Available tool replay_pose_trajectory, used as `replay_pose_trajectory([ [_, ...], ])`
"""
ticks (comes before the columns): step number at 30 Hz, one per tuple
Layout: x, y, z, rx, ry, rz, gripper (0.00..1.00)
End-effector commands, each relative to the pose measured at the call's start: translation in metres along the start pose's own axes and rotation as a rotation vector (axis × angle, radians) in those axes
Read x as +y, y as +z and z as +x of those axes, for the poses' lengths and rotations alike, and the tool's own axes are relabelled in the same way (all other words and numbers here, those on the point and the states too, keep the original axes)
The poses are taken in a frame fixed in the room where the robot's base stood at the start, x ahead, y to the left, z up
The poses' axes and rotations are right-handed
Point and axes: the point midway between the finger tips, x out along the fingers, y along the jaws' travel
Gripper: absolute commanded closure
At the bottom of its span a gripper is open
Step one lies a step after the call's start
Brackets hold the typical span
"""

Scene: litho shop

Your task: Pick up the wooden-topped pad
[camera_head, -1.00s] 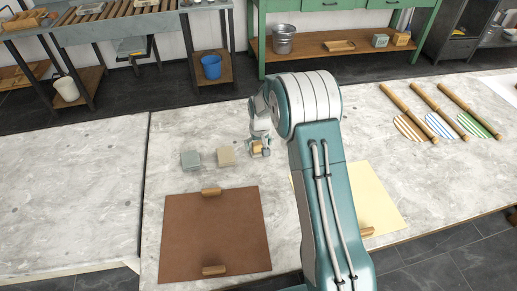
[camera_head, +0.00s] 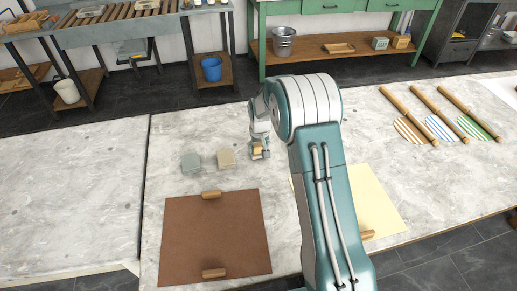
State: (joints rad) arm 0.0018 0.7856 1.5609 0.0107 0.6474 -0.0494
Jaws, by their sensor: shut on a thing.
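The wooden-topped pad (camera_head: 257,150) is small and tan on top, and only partly visible between the fingers of my gripper (camera_head: 259,154). My gripper is shut on it, just right of two small blocks on the stone-topped table (camera_head: 160,185). I cannot tell whether the pad touches the table or hangs just above it. My arm hides the table to the right of the gripper.
A grey-green block (camera_head: 190,163) and a beige block (camera_head: 226,159) sit left of the gripper. A brown board (camera_head: 215,238) with wooden handles lies in front. A pale yellow sheet (camera_head: 375,200) lies right of my arm. Rods (camera_head: 408,113) and striped fans (camera_head: 440,127) lie farther right.

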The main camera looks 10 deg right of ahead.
Motion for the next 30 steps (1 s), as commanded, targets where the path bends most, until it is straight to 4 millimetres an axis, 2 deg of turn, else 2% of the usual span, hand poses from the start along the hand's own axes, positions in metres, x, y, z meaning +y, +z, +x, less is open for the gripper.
replay_pose_trajectory([
  [5, 0.000, -0.004, -0.027, 0.006, 0.001, 0.000, 0.80],
  [17, -0.005, 0.034, -0.087, 0.005, 0.001, -0.001, 0.80],
  [30, -0.011, 0.096, -0.128, 0.005, 0.001, 0.000, 0.80],
])
